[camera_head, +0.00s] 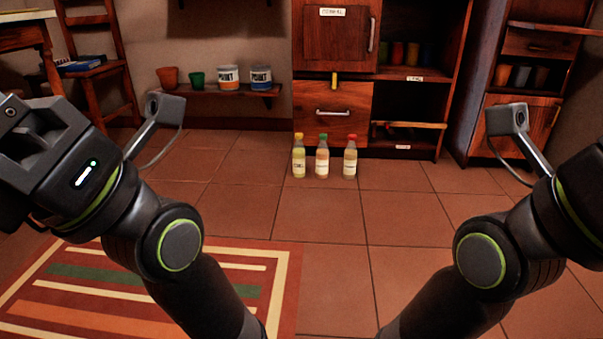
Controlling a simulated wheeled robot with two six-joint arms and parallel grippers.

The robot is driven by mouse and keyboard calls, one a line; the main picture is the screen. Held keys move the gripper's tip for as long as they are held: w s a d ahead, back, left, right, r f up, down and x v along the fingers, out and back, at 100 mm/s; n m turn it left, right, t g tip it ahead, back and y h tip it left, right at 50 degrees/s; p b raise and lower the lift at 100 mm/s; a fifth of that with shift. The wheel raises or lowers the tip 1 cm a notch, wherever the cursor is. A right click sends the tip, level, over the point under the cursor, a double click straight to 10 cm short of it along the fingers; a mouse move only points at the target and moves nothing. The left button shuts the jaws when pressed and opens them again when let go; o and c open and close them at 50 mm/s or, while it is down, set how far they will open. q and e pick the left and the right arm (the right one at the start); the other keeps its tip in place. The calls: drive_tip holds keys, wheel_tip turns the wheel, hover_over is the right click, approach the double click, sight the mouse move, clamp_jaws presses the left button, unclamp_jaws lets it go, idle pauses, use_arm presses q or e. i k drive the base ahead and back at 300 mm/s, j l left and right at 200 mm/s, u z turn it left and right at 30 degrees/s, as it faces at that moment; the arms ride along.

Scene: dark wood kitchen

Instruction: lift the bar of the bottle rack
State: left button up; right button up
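A light wooden bar (408,124) runs across the front of the low open compartment of the dark wood cabinet, which looks like the bottle rack (404,146). The bar is level and sits above the compartment floor. Three small bottles stand upright on the tiles in front of the cabinet: one with a yellow cap (299,160), one with a green cap (322,162) and one with a red cap (350,162). Part of my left gripper's body (42,130) shows at the left edge, far from the bar; its fingertips cannot be made out. My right gripper is outside the view.
Drawers (330,108) are left of the rack. A wall shelf (215,92) holds pots and paint cans. A chair (95,65) stands at the far left, and another cabinet (530,90) at right. A striped rug (140,290) lies front left.

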sight(379, 123)
drive_tip(key=i+l, duration=0.3)
drive_tip(key=i, duration=0.2)
drive_tip(key=i+l, duration=0.3)
drive_tip(key=i, duration=0.2)
